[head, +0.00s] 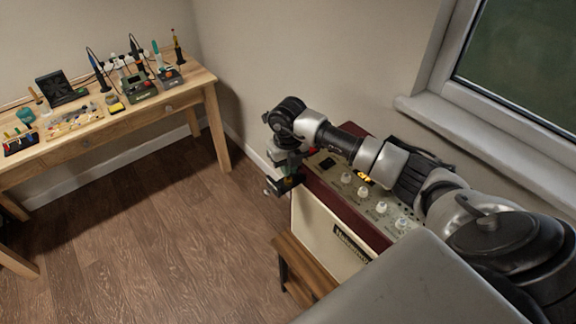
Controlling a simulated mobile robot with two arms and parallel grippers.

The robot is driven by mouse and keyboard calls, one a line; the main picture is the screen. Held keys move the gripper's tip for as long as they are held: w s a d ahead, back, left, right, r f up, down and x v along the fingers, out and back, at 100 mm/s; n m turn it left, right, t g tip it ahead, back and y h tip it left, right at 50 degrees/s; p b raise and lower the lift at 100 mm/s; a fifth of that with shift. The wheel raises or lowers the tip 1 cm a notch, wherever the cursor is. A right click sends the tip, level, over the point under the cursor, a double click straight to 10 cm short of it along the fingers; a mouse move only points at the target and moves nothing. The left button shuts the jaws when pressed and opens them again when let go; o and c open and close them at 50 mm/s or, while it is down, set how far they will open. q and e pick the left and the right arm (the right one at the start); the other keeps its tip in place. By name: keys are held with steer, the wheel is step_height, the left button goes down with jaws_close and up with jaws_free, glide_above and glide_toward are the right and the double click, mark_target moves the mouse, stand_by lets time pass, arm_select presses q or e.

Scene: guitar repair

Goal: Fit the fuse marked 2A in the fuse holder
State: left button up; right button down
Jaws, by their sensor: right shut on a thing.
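My right arm reaches in from the right over an amplifier (335,235) with a dark red case, a cream front and a control panel with several pale knobs. My right gripper (284,187) points down at the amplifier's far left corner, beside the panel's end. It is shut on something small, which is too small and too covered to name. The fuse marked 2A and the fuse holder cannot be made out. Part of the amplifier's top is hidden behind my arm. My left gripper is not in view.
The amplifier stands on a wooden stool (305,272). A wooden workbench (190,88) at the left holds soldering gear, a dark box (58,90), screwdrivers and a tray of small parts. The wooden floor (150,220) between is clear. A window sill (480,118) is at the right.

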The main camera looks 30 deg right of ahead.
steer(key=shift+f+b, duration=0.65)
steer(key=shift+f, duration=0.1)
stand_by(0.7)
steer(key=c, duration=0.8)
jaws_free()
steer(key=shift+r, duration=0.1)
steer(key=shift+d+r+p, duration=0.1)
steer(key=shift+r+p, duration=0.9)
steer(key=shift+r, duration=0.35)
steer(key=shift+r+p, duration=1.75)
steer(key=shift+r, duration=0.85)
